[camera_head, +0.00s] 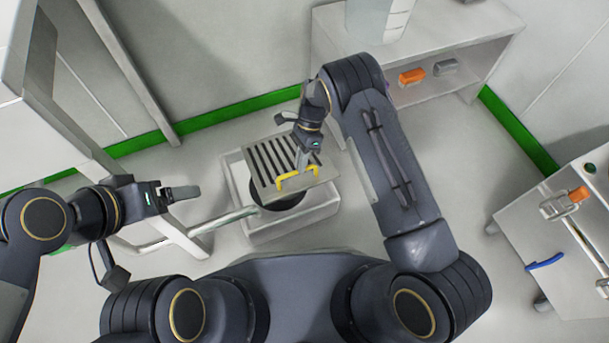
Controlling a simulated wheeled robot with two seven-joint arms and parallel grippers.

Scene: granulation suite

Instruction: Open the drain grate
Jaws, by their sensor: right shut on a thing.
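The drain grate (325,169) is a grey slotted plate with a yellow handle (297,180) on its near side. It sits tilted above a pale square drain basin (290,232). A dark round opening (288,203) shows below the grate's near edge. My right gripper (302,166) reaches down from above and is shut on the yellow handle; its fingertips are small in the view. My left gripper (185,197) is left of the basin, apart from the grate. Its finger gap is not clear.
A white shelf (455,35) with an orange item (411,76) is behind. A cart (560,275) stands at right. Floor around the basin's right is clear.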

